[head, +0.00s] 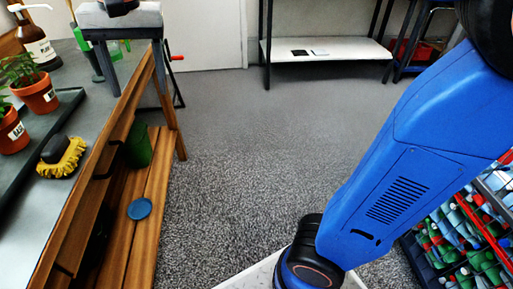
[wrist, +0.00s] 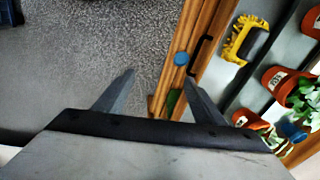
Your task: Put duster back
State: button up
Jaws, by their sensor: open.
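A yellow-bristled brush with a black handle (head: 62,157) lies on the grey workbench top (head: 30,210) at the left of the head view. It is the thing that looks most like a duster, but I cannot be sure. It also shows at the upper right of the wrist view (wrist: 246,40). My gripper (wrist: 160,84) is open in the wrist view, its two fingers spread and empty. The fingers are apart from the brush, which lies to their upper right.
Potted plants (head: 36,94) and a pump bottle (head: 36,42) stand on the bench. A green bin (head: 138,146) and a blue disc (head: 139,209) are on the wooden lower shelf. The carpet (head: 225,130) is clear.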

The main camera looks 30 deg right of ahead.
jog(key=s+d+f+n+t, duration=0.1)
jog(key=s+d+f, duration=0.4)
jog(key=d, duration=0.3)
jog(key=s+d+f+n+t, duration=0.1)
jog(key=s+d+f, duration=0.3)
jog(key=d+f, duration=0.4)
jog(key=s+d+f+n+t+h, duration=0.1)
jog(key=s+d+f, duration=0.4)
jog(key=d, duration=0.4)
jog(key=shift+s+f, duration=0.3)
jog(key=shift+f, duration=0.5)
jog(key=shift+d, duration=0.1)
